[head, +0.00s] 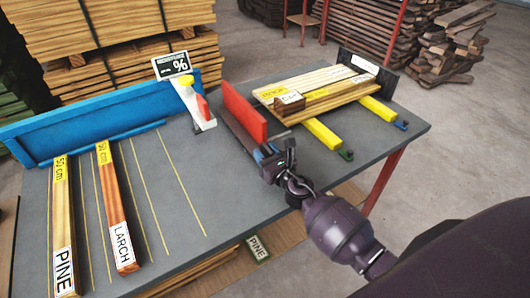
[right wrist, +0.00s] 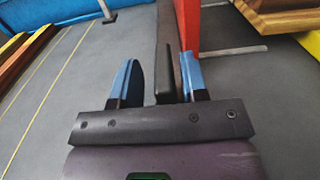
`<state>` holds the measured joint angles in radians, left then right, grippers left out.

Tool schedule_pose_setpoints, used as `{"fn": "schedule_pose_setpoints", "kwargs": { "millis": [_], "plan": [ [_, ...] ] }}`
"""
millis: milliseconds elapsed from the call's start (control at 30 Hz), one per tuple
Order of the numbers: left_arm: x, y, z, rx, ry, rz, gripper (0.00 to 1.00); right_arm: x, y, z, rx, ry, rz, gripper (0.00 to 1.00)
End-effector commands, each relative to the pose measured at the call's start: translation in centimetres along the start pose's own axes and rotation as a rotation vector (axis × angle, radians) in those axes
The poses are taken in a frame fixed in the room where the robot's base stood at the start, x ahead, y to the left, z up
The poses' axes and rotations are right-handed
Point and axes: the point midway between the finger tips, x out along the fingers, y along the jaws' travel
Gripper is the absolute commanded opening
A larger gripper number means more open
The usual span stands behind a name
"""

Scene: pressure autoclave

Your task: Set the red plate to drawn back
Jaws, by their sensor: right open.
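The red plate (head: 245,110) stands upright on the grey table, left of the stacked boards. It also shows at the top of the right wrist view (right wrist: 187,25). A dark bar (head: 232,127) runs along the plate's left side. My right gripper (head: 267,153) is at the near end of the bar, close to the plate's near end. In the right wrist view its blue fingers (right wrist: 158,68) are apart, with the dark bar (right wrist: 166,50) between them. The bar is nearer the right finger; contact is unclear. My left gripper is in neither view.
Light boards and a brown block (head: 289,103) lie on yellow rails (head: 322,134) to the right of the plate. A moisture meter (head: 172,66) stands behind left. PINE (head: 63,240) and LARCH (head: 118,220) boards lie at the left, before a blue fence (head: 90,117). Lined table between is clear.

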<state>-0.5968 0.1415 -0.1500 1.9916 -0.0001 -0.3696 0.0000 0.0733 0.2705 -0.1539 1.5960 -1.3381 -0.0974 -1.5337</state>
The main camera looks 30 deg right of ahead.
Motion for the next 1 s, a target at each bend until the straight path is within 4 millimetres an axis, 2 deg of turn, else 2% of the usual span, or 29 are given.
{"fn": "schedule_pose_setpoints", "kwargs": {
  "millis": [167,333,600,800,1000],
  "plan": [
    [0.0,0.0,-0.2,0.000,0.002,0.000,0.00,-2.3,-0.1,-0.1,-0.001,0.002,-0.001,0.40],
    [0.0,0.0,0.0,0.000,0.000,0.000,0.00,-5.4,0.0,-0.2,-0.001,0.003,0.001,0.40],
    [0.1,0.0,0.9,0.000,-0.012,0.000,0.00,-9.2,0.1,-0.3,0.001,0.004,0.001,0.40],
    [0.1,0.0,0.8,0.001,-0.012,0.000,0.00,-10.4,0.1,-0.1,0.001,0.002,0.002,0.40],
    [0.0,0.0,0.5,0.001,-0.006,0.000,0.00,-10.5,0.1,0.0,0.001,0.001,0.002,0.40]
  ]
}}
